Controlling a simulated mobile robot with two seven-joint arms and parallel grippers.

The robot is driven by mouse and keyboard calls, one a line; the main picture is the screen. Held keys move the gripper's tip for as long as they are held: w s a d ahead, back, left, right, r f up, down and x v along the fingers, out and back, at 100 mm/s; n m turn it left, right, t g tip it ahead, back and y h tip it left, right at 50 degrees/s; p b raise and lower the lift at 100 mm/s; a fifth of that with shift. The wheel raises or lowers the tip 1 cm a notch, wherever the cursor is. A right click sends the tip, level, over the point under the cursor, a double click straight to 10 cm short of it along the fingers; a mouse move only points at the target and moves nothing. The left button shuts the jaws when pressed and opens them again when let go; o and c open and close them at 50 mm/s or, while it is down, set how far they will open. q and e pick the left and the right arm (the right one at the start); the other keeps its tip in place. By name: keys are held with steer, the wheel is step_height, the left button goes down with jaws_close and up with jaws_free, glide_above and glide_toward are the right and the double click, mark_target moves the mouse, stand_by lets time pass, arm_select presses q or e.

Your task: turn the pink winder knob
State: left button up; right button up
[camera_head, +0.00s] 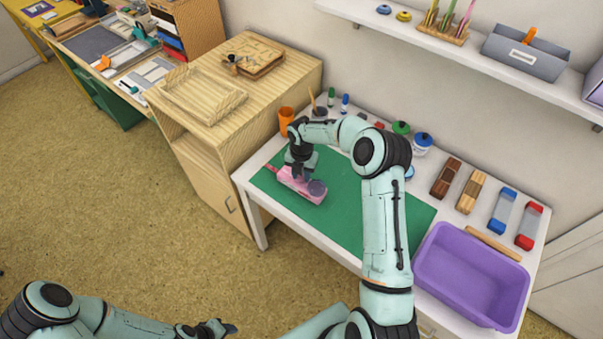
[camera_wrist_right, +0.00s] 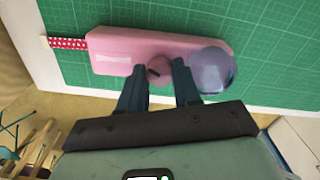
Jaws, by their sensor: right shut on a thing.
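A pink winder (camera_head: 301,186) lies on the green cutting mat (camera_head: 340,222) on the white table. In the right wrist view its long pink body (camera_wrist_right: 130,50) has a red dotted strip (camera_wrist_right: 68,43) at the left end and a purple round part (camera_wrist_right: 212,72) at the right end. My right gripper (camera_wrist_right: 160,72) is shut on the round pink knob (camera_wrist_right: 158,71) at the body's near edge. In the head view the gripper hides the knob. My left gripper (camera_head: 222,327) is low in the head view, away from the table; its fingers are too small to judge.
A purple bin (camera_head: 470,275) stands at the table's right end. Stamps, jars and an orange cup (camera_head: 286,118) line the back edge. A wooden cabinet (camera_head: 235,90) adjoins the table on the left. A shelf (camera_head: 470,50) hangs above. The mat's front part is clear.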

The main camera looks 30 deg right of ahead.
mark_target(302, 176)
steer(key=shift+n, duration=0.4)
steer(key=o, duration=0.8)
step_height(302, 176, up, 13)
steer(key=shift+r, duration=0.15)
stand_by(0.6)
